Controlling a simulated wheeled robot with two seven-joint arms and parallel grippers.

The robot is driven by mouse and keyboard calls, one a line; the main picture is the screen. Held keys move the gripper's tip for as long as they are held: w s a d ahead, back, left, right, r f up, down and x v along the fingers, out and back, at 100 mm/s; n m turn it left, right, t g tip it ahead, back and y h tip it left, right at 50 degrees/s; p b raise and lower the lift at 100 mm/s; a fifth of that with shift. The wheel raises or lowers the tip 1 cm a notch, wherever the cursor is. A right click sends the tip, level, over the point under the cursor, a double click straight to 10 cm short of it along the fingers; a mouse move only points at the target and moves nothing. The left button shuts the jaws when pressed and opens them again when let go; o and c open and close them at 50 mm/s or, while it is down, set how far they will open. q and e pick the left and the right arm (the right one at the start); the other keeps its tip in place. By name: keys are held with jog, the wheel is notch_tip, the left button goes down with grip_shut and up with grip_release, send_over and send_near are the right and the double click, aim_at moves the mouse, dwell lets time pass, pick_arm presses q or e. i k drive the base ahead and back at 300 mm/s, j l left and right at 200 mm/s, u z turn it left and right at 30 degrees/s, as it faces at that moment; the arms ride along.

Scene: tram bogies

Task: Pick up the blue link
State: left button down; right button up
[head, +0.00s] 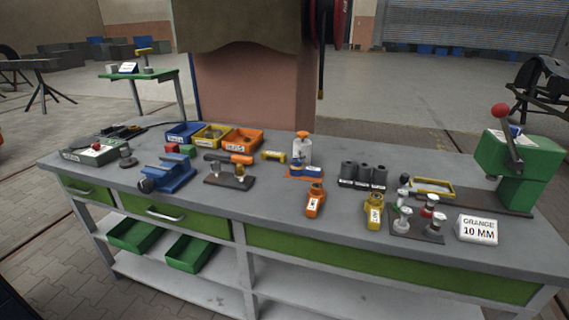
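A small blue piece (296,168) sits on a flat orange piece (305,174) near the middle of the bench, just in front of a white bottle with an orange top (302,148). It may be the blue link, but it is too small to be sure of its shape. An orange link-like part (315,201) and a yellow one (374,212) are nearer the front edge. A small yellow part (274,156) lies left of the bottle. Neither of my grippers is in view.
The grey bench (270,222) holds a blue vise (170,176), blue, yellow and orange bins (242,140), dark cylinders (363,175), a green press (518,165) and a sign reading "ORANGE 10 MM" (478,229). The front middle, left of the orange part, is clear.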

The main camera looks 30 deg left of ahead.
aim_at(315, 172)
jog(key=u, duration=0.9)
